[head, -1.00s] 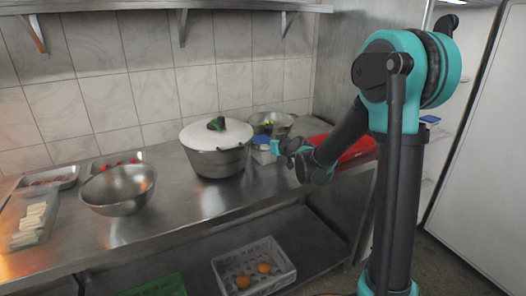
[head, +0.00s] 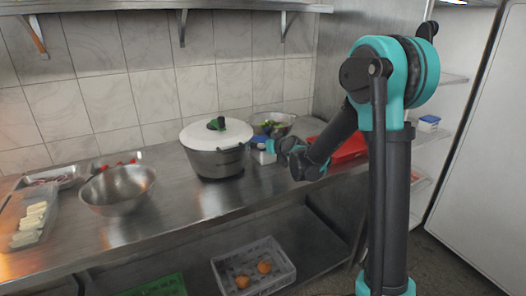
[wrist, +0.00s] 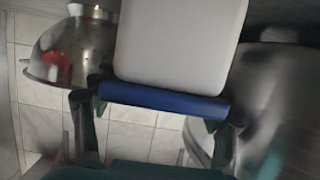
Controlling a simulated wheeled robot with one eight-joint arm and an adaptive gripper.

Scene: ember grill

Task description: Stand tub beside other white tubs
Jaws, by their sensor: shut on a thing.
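My gripper (head: 278,148) is shut on a white tub (wrist: 175,45) with a blue lid; one finger shows at each side of the lid in the wrist view (wrist: 160,104). In the head view the tub (head: 264,156) is a small pale shape just right of the lidded pot, partly hidden by my gripper. I cannot tell whether its base touches the counter. Another white tub (head: 428,125) with a blue lid stands on a wall shelf (head: 435,137) at the right, behind my arm.
The large pot (head: 215,162) with a white lid is close left of my gripper. A metal bowl of food (head: 272,131) is behind it, and a red tray (head: 348,150) lies to the right. A big empty-looking bowl (head: 117,195) and shallow trays stand at the left of the steel counter (head: 170,225).

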